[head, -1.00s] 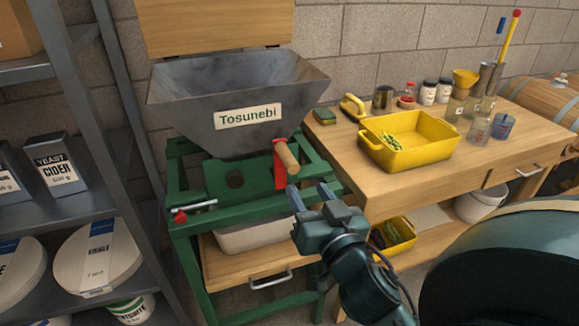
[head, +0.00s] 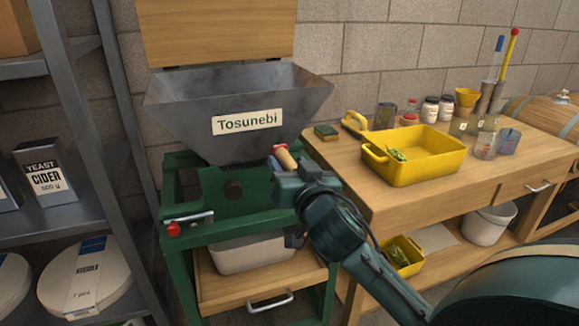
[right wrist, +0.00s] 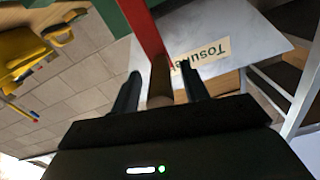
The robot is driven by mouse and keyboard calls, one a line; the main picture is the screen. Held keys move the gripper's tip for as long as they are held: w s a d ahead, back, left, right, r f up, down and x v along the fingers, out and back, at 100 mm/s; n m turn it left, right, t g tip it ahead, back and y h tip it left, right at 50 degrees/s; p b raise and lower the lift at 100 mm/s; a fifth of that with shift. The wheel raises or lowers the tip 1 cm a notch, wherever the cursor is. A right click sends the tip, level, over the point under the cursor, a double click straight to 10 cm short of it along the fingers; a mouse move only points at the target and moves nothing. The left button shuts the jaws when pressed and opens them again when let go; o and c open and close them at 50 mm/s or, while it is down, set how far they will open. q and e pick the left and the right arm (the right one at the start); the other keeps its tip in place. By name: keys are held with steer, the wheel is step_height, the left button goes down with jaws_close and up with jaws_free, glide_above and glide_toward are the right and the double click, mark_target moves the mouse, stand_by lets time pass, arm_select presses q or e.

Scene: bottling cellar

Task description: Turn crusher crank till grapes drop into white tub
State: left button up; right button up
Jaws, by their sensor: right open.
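The crusher's grey metal hopper (head: 180,110), labelled "Tosunebi", sits on a green frame (head: 172,262). Its crank has a wooden handle (head: 287,157); the red crank arm (right wrist: 143,32) shows in the right wrist view and is mostly hidden in the head view. My right gripper (head: 279,166) is open at the handle. In the right wrist view the wooden handle (right wrist: 160,82) lies between its two fingers, with no clear grip on it. The white tub (head: 250,256) stands under the crusher on a wooden shelf; its inside is hidden. My left gripper is not in view.
A smaller yellow bin (head: 408,265) sits below. Metal shelving (head: 110,100) stands at the left.

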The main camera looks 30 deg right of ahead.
steer(key=shift+w, duration=0.1)
jaws_close()
stand_by(0.4)
